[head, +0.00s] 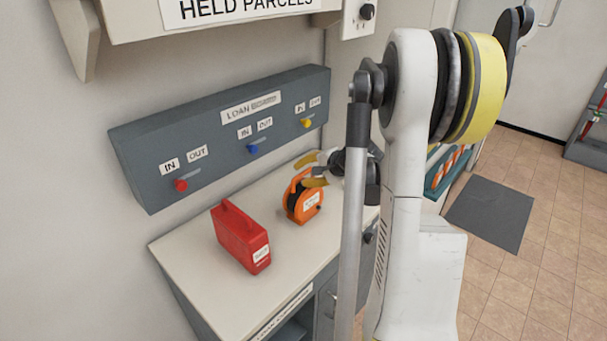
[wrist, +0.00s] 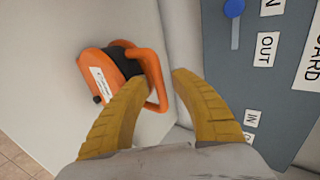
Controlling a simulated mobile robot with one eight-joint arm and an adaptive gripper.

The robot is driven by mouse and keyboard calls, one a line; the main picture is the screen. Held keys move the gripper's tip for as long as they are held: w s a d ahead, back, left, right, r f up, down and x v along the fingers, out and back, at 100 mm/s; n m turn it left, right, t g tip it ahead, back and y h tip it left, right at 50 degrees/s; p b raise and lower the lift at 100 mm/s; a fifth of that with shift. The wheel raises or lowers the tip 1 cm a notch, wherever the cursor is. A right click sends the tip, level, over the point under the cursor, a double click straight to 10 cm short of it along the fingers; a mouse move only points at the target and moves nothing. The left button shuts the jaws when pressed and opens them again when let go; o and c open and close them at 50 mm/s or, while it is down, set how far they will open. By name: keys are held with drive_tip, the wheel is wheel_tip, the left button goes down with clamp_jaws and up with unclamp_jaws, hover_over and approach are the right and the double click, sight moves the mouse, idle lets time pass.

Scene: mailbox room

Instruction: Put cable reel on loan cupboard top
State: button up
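The orange cable reel (head: 307,207) stands upright on the pale loan cupboard top (head: 205,281), with a white label on its side. In the wrist view the cable reel (wrist: 95,72) shows at the left, with its orange handle loop reaching between my fingers. My gripper (head: 310,171) is at the reel's upper part in the head view. In the wrist view my gripper (wrist: 160,77) has its yellow fingers spread apart. The left finger overlaps part of the handle, and a gap shows before the right finger. I cannot tell whether the left finger touches the handle.
A red case (head: 240,238) stands left of the reel on the cupboard top. The grey loan board (head: 222,135) with red, blue and yellow sliders is on the wall behind. A held parcels shelf (head: 135,22) juts out above. The cupboard top's front left is clear.

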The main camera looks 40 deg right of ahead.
drive_tip(key=p+v, duration=0.2)
drive_tip(key=v, duration=0.9)
drive_tip(key=s+a+r+n+g, duration=0.15)
drive_tip(key=a+n, duration=0.25)
drive_tip(key=a, duration=0.7)
drive_tip(key=a+r+n+g, duration=0.2)
drive_tip(key=a+n, duration=0.2)
drive_tip(key=a, duration=0.8)
drive_tip(key=s+a+n, duration=0.9)
drive_tip(key=a, duration=0.3)
drive_tip(key=shift+s+a+h, duration=0.25)
drive_tip(key=shift+s+h, duration=0.05)
drive_tip(key=shift+c, duration=0.4)
